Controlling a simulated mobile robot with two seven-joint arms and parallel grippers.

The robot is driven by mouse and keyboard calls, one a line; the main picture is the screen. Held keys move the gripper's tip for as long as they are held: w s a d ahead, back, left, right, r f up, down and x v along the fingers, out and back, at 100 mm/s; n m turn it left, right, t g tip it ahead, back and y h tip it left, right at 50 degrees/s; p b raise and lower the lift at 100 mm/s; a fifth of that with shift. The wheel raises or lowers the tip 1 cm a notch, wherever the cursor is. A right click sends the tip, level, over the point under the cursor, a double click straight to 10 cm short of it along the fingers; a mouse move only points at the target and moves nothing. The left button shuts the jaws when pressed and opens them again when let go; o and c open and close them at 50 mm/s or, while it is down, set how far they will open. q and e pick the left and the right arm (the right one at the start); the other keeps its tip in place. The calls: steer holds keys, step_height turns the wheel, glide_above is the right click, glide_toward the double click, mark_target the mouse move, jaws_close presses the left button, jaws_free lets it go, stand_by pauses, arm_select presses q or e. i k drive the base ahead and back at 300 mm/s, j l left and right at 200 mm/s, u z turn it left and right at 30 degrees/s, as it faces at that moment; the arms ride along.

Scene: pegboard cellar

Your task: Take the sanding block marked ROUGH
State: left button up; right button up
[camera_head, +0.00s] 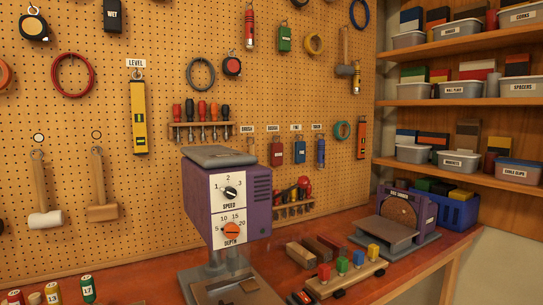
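Several small hanging blocks are in a row on the pegboard, right of the purple drill press. A dark red block (277,151) hangs under a label that appears to read ROUGH, though the print is too small to be sure. A blue block (299,150) hangs just to its right under a label that looks like FINE. A narrower blue item (320,151) hangs further right. Neither of my grippers is in view.
The purple drill press (228,202) with SPEED and DEPTH dials stands on the red-brown bench, left of and below the row. Shelves (450,103) with bins are at right.

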mark_target(276, 148)
steer(key=i+l+u, duration=0.1)
steer(key=u, duration=0.35)
steer(key=l+u, duration=0.65)
steer(key=u, duration=0.2)
steer(key=l+u, duration=0.4)
steer(key=l, duration=0.5)
steer(key=l+u, duration=0.1)
steer(key=l, duration=0.35)
steer(key=k+l, duration=0.15)
steer(key=l, duration=0.25)
steer(key=u, duration=0.05)
